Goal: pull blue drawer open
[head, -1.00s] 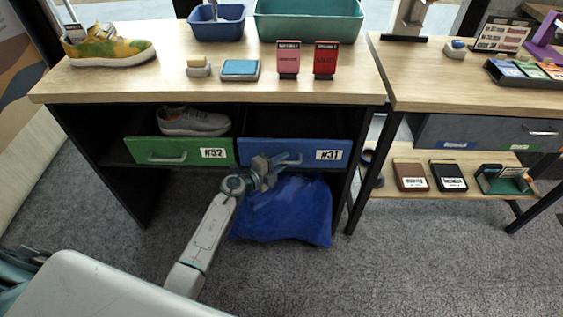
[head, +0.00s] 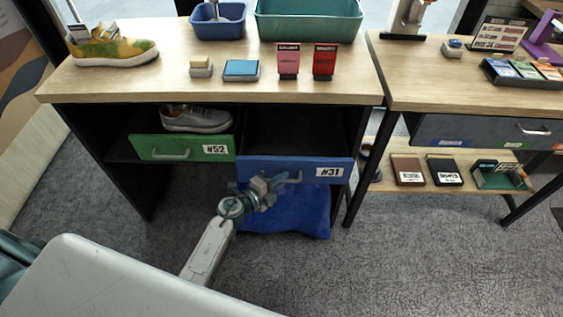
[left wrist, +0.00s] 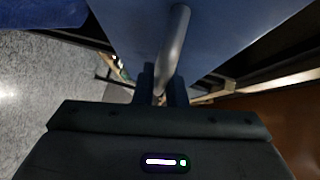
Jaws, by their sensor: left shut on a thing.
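The blue drawer (head: 252,166), labelled #31, sits in the right bay under the wooden table and stands partly open, with its dark inside showing behind the front. My left gripper (head: 270,186) is at the drawer's handle (head: 293,178) and is shut on it. In the left wrist view the grey bar handle (left wrist: 174,45) runs down between the fingers (left wrist: 162,88), in front of the blue drawer front (left wrist: 225,30). My right gripper is not in view.
A green drawer (head: 215,143), labelled #52, with a grey sneaker (head: 195,118) in it, is to the left. A blue cloth-like thing (head: 300,212) hangs or lies below the blue drawer. The tabletop (head: 190,88) holds a yellow sneaker, tubs and small boxes.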

